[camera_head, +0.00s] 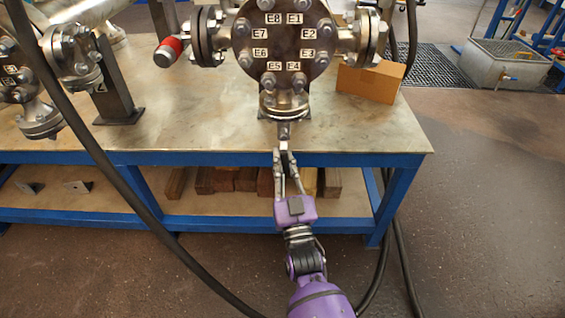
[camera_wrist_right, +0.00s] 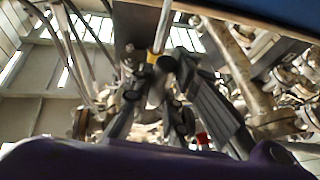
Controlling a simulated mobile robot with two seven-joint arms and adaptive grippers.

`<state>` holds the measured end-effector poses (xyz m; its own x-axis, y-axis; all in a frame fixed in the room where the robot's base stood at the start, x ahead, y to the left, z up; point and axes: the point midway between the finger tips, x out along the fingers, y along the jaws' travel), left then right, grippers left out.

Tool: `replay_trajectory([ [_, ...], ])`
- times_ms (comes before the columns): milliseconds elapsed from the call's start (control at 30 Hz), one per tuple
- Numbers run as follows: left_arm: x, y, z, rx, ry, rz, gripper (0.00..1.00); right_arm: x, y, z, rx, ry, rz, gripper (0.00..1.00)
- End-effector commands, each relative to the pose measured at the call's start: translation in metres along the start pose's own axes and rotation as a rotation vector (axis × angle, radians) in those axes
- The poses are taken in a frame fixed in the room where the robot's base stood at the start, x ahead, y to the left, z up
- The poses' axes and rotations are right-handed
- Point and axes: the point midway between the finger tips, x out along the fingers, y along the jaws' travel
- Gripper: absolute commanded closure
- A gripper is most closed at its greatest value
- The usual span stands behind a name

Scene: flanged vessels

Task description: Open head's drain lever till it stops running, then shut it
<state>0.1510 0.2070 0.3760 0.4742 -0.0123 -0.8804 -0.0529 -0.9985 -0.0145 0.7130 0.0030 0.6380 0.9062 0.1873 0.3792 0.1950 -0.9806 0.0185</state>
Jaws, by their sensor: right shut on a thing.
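The round vessel head (camera_head: 283,45), with bolts tagged E1 to E8, stands over the bench. Below its bottom flange (camera_head: 284,103) hangs a small drain fitting (camera_head: 284,131) near the front edge. My right gripper (camera_head: 284,152) reaches up from the front, its fingertips at this fitting, closed on what looks like the drain lever. In the right wrist view, a bright metal rod (camera_wrist_right: 162,28) with a yellow part (camera_wrist_right: 152,57) runs down to between the dark fingers (camera_wrist_right: 160,85). The fingers hide most of the lever, so its angle is unclear. No running liquid can be made out. My left gripper is out of view.
The metal-topped blue bench (camera_head: 385,137) carries a cardboard box (camera_head: 370,80) at right and another flanged vessel at left. A red-capped fitting (camera_head: 170,50) sticks out left of the head. Dark hoses cross the view. Wooden blocks (camera_head: 245,180) lie on the lower shelf.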

Motion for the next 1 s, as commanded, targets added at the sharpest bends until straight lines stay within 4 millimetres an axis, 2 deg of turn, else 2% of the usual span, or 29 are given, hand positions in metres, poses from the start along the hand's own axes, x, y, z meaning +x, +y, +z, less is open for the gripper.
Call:
replay_trajectory([
  [567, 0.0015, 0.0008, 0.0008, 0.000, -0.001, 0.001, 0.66, 0.0005, 0.0002, -0.0007, 0.036, 0.009, 0.015, 1.00],
  [600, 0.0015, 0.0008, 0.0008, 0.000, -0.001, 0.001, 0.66, 0.0005, 0.0001, -0.0008, 0.036, 0.009, 0.015, 0.83],
  [733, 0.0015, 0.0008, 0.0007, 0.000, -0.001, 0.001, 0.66, 0.0005, -0.0002, -0.0007, 0.034, 0.008, 0.014, 0.66],
  [1000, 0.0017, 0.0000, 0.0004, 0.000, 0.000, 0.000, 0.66, 0.0001, -0.0005, -0.0002, 0.032, 0.007, 0.013, 0.65],
])
